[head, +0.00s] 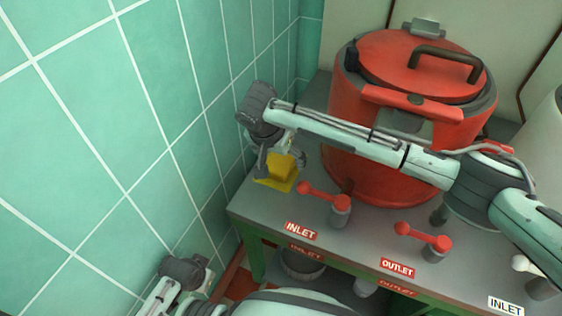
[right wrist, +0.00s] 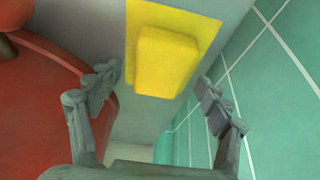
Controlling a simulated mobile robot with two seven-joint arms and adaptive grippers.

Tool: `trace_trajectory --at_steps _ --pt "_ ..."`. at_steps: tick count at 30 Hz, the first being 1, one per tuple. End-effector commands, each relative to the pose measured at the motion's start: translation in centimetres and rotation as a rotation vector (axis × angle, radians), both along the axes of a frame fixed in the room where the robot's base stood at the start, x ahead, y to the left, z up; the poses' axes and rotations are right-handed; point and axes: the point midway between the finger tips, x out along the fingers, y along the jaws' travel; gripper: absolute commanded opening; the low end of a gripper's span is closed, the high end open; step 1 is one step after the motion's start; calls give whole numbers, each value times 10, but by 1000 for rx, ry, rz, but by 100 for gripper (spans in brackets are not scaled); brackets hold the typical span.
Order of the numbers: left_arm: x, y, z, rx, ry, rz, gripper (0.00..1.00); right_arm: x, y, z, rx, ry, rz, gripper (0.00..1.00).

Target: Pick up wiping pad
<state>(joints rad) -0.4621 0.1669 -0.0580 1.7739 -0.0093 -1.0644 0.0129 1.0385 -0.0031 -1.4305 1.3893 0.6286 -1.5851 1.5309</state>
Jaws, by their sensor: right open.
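The wiping pad is a yellow block (head: 284,168) on a flat yellow patch (head: 270,184) at the grey table's left back, close to the tiled wall. In the right wrist view the pad (right wrist: 167,62) lies ahead, in the upper middle, on its patch (right wrist: 198,27). My right gripper (head: 281,160) reaches down over the pad and partly covers it in the head view. In the right wrist view its fingers (right wrist: 160,90) are spread wide, with nothing between them; the pad appears beyond their tips. Part of my left arm shows at the lower left, but its fingers cannot be made out.
A large red kettle (head: 345,160) stands right of the pad, beneath my right arm. Red-handled levers (head: 322,194) and (head: 424,236) stand along the table's front. The green tiled wall (head: 130,110) is close on the left.

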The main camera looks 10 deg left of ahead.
Motion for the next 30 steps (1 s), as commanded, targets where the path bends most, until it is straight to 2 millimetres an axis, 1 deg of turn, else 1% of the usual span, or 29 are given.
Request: trace_trajectory --at_steps 9,18,30 --pt "0 0 5 0 0 0 0 -1 0 -3 1 1 -1 78" --pt "0 0 5 0 0 0 0 0 0 -4 0 0 0 78" --pt "0 0 5 0 0 0 0 0 0 -4 0 1 0 28"
